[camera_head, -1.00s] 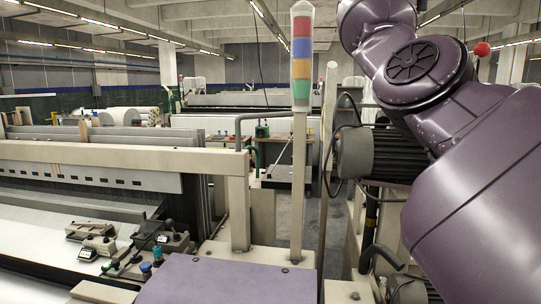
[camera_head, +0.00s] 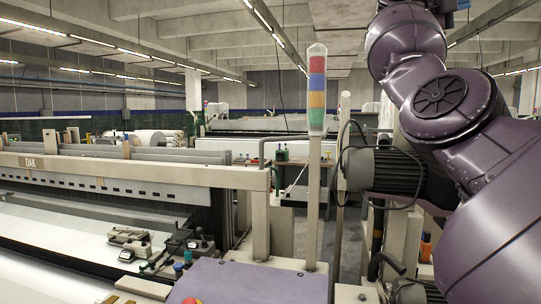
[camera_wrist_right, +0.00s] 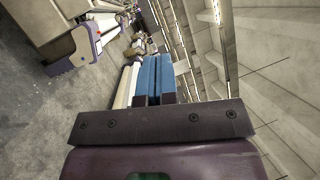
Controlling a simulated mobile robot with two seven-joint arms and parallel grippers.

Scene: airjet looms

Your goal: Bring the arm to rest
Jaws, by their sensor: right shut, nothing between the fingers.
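My right arm (camera_head: 440,95), purple, rises along the right side of the head view, bent upward. Its gripper is outside the head view. In the right wrist view my right gripper (camera_wrist_right: 152,79) shows blue finger pads pressed together beyond a dark mounting bar. Nothing is between the fingers, and they point into open air above the aisle. My left arm and left gripper are in neither view.
A loom (camera_head: 110,170) fills the left. A signal tower (camera_head: 317,90) stands on a post close to the arm, with a grey motor (camera_head: 385,172) behind the arm. A purple cover (camera_head: 260,282) lies in front. The wrist view shows grey floor (camera_wrist_right: 50,105) and ceiling beams.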

